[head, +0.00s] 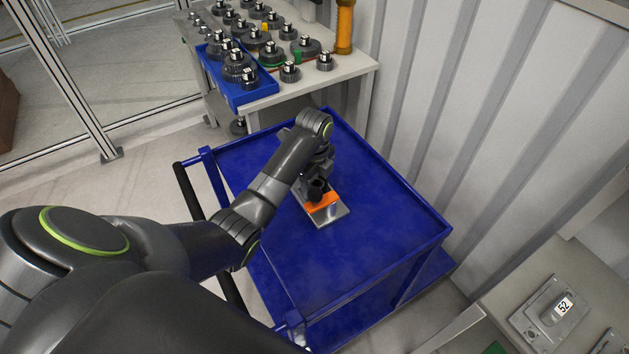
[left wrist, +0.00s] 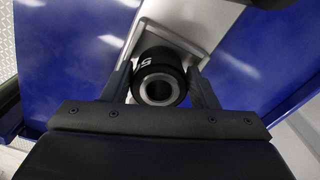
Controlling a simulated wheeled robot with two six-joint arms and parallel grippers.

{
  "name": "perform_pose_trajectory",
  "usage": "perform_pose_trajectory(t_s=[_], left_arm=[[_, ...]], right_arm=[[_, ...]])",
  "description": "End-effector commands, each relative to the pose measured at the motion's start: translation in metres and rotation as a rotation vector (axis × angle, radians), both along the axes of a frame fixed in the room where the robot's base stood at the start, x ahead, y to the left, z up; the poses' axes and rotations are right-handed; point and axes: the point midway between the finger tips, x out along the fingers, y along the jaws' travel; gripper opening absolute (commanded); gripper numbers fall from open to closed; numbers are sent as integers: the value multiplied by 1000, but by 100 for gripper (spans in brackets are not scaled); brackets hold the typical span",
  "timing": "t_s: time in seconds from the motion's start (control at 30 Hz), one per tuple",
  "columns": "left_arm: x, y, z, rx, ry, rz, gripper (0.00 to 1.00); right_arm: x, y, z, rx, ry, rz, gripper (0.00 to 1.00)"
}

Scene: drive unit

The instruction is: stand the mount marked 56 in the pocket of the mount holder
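A metal mount holder plate (head: 333,216) with an orange part (head: 323,203) lies on the blue cart top. A dark round mount (head: 316,189) is upright over it, partly hidden by my arm. In the left wrist view the mount (left wrist: 158,80) shows as a black cylinder with an open bore and white digits, of which a 5 is partly readable. My left gripper (left wrist: 160,72) has one finger on each side of it, apparently touching. The holder plate (left wrist: 188,22) shows behind it. Whether the mount's foot is in the pocket is hidden. My right gripper is not in view.
The blue cart (head: 390,205) has raised edges and is otherwise clear. A table (head: 350,68) behind carries a blue tray (head: 252,92) and several dark gear parts. A table at the lower right holds a metal piece marked 52 (head: 552,311). A corrugated wall (head: 480,90) borders the cart's right.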

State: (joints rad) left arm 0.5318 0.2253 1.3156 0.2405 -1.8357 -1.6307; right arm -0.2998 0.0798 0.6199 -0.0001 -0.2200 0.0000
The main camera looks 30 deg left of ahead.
Motion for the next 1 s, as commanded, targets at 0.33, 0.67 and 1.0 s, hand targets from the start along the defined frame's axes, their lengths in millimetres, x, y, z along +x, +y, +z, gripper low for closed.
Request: perform_pose_trajectory(t_s=[0.33, 0.67, 1.0], left_arm=[[0, 0, 0, 0, 1, 0, 75], [1, 0, 27, 1, -4, -1, 75], [0, 0, 92, 0, 1, 0, 75]], right_arm=[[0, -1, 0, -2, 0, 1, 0], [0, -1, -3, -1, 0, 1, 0], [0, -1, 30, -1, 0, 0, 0]])
